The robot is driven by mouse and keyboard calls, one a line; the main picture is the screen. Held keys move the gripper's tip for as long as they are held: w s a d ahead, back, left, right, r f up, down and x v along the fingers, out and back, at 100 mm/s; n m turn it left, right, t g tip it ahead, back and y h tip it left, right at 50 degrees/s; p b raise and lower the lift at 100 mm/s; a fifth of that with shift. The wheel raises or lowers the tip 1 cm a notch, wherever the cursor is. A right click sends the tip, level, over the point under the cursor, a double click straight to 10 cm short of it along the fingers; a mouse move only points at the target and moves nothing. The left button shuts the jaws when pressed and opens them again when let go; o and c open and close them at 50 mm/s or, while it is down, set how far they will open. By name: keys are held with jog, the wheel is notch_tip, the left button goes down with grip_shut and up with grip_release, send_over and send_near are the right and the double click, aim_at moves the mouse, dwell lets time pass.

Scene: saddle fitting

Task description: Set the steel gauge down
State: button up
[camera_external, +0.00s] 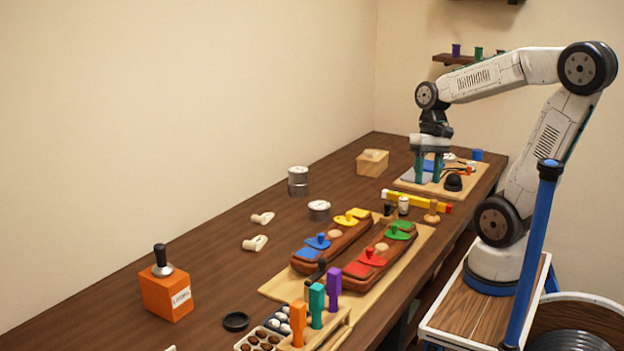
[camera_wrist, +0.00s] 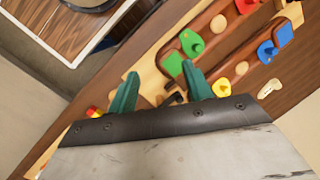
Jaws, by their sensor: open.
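My gripper (camera_external: 427,180) points down over the tan board (camera_external: 464,186) at the far end of the bench. Its two teal fingers stand apart with nothing visible between them. A flat grey piece (camera_external: 414,176), which may be the steel gauge, lies on that board beside the left finger. I cannot tell whether the finger touches it. In the wrist view my gripper (camera_wrist: 160,70) shows both fingers spread and empty, and no steel gauge can be made out there.
A yellow level (camera_external: 425,203) lies just in front of the board. Two brown saddle forms (camera_external: 335,246) with coloured pieces rest on a long board. A black dome (camera_external: 453,183) sits right of my gripper. A wooden block (camera_external: 372,163) and metal tins (camera_external: 298,181) stand left.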

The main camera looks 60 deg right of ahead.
jog(key=shift+s+a+r+n+t+h, duration=0.25)
jog(key=shift+s+a+n+t+h, duration=0.2)
jog(key=shift+s+n, duration=0.4)
jog(key=shift+s+a+r+n+t+h, duration=0.35)
jog(key=shift+s+n+h, duration=0.25)
jog(key=shift+n, duration=0.4)
jog(key=shift+s+a+r+n+t+h, duration=0.2)
jog(key=shift+s+a+n+t+h, duration=0.2)
jog(key=shift+s+n, duration=0.5)
jog(key=shift+w, duration=0.1)
